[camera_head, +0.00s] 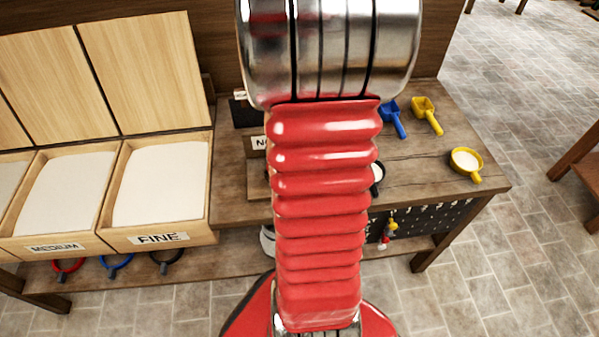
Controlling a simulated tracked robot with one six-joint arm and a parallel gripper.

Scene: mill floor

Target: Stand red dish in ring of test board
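I cannot pick out a red dish or the ring of a test board in this view. My own red ribbed arm and its metal joint cover the middle of the picture and hide the centre of the wooden table (430,165). A small board with a partly covered label starting "NO" (259,143) stands just left of my arm; I cannot tell if it is the test board. A dark round thing with a pale middle (377,178) shows partly at my arm's right edge. My gripper is not in view, so its hold cannot be seen.
A blue scoop (393,118), a yellow scoop (427,115) and a yellow dish of white powder (466,162) are on the table's right side. Open bins labelled MEDIUM (62,246) and FINE (158,238) stand left. Red, blue and dark rings show below them.

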